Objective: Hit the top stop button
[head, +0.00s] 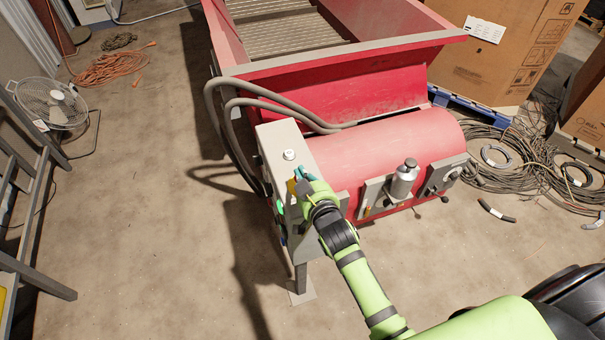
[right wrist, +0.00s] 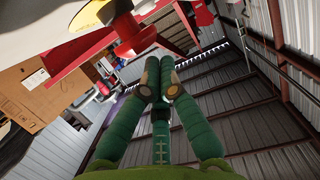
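A grey control box (head: 277,143) stands at the end of the red machine. A yellow button base (head: 291,187) shows on its near side, partly hidden by my right gripper. In the right wrist view a yellow round base (right wrist: 138,38) with a red part (right wrist: 123,6) appears close beyond my fingertips; this looks like a stop button. A green part (head: 281,208) shows lower on the box. My right gripper (head: 302,176) is at the box, its fingers together and empty. In the wrist view its fingertips (right wrist: 160,66) are near the yellow base; contact cannot be told. My left gripper is not in view.
A white knob or lamp (head: 289,155) sits on the box top. Thick hoses (head: 232,140) curve beside it. The red drum (head: 390,148) carries a metal canister (head: 404,180). A fan (head: 55,103) and railing stand left. Cable coils (head: 500,150) lie right. Floor left of the box is clear.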

